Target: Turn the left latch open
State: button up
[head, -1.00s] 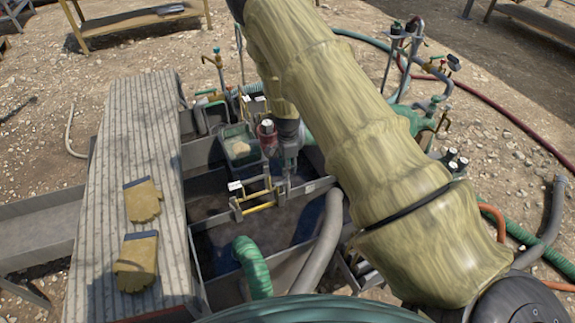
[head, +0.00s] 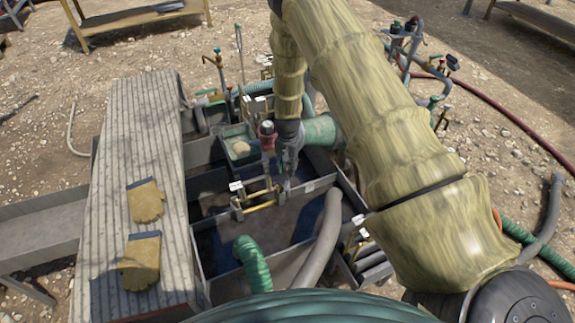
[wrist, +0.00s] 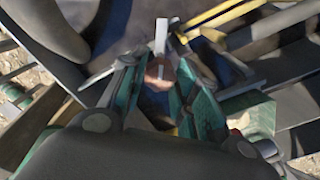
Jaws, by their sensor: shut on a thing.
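My gripper (head: 287,172) points down into the tank, at the right end of a small yellow-barred frame (head: 261,199). In the wrist view, its two green-sided fingers (wrist: 158,82) are close together around a reddish-brown rounded piece with a pale upright bar (wrist: 161,38), which looks like a latch handle. The fingers hide much of it, and I cannot tell how far it is turned. In the head view the held piece is too small and covered to make out. A white tag (head: 236,186) sits at the frame's left end.
A red-topped post (head: 267,132) stands close left of my gripper. A green hose (head: 252,264) and a grey hose (head: 322,240) lie in front. Two gloves (head: 145,201) lie on the ribbed board (head: 128,120) at left.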

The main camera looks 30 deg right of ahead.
jog(key=n, duration=0.6)
jog(key=shift+p, duration=0.3)
jog(key=shift+n, duration=0.3)
jog(key=o, duration=1)
jog(key=shift+s, duration=0.1)
notch_tip(320, 180, up, 12)
jog(key=shift+d+f, duration=0.1)
dwell(0.5)
